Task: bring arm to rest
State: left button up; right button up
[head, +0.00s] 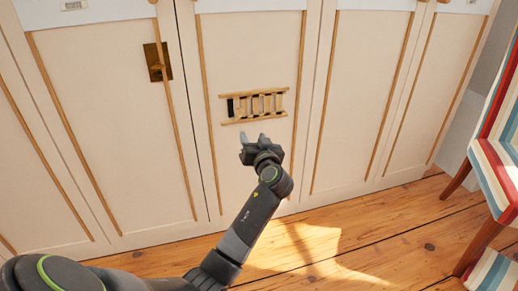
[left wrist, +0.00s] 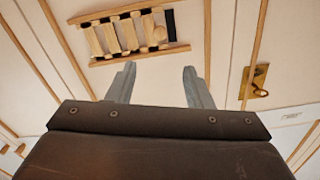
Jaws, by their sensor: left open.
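My left gripper (head: 254,137) is in front of a cream panelled wall, just below a small wooden rack with rails. Its two grey fingers are apart, with nothing visible between them. They also show spread in the left wrist view (left wrist: 159,74). The wooden rack (head: 254,121) is fixed on the panel and holds several pale wooden blocks between two rails. A dark gap shows at its left end in the head view. The rack also shows in the left wrist view (left wrist: 125,20), with the dark gap at the right. My right gripper is not in view.
A brass latch plate (head: 157,62) is on the panel left of the rack. A striped chair (head: 497,165) stands at the right edge. The wooden floor (head: 370,235) between my arm and the chair is clear. The cream panels (head: 350,100) stand close ahead.

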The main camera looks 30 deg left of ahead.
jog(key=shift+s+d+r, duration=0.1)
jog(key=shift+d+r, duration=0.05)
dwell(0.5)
